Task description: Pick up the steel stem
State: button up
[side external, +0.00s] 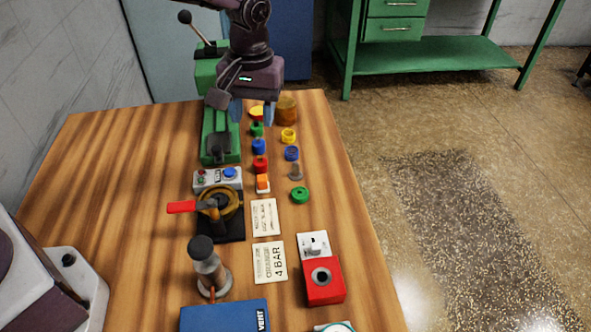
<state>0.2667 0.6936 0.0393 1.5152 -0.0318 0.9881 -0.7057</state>
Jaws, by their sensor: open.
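A small grey metal stem (296,171), which looks like the steel stem, stands upright on a wider foot on the wooden table. It is just above the green ring and left of the table's right edge. My gripper (253,114) points down over the far part of the table with its two blue fingers apart. It is farther back and to the left of the stem, apart from it. Small coloured parts show below and between the fingers. I see nothing held, though the fingers hide part of the area behind them.
Blue (292,153) and yellow (289,135) rings stand behind the stem, a green ring (300,195) in front. Red (260,165) and orange-white (263,184) pieces are left of it. A green machine (220,145) and a red-handled valve (215,208) stand further left.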

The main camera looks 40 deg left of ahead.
aim_at(296, 166)
jog(key=w+d+f+n, duration=0.4)
jog(key=w+n, duration=0.3)
jog(key=n, duration=0.1)
jog(key=shift+n+t, duration=0.3)
jog(key=f, duration=1.3)
jog(key=shift+w+a, duration=0.1)
jog(key=shift+a, duration=0.15)
jog(key=shift+c, duration=0.2)
grip_shut()
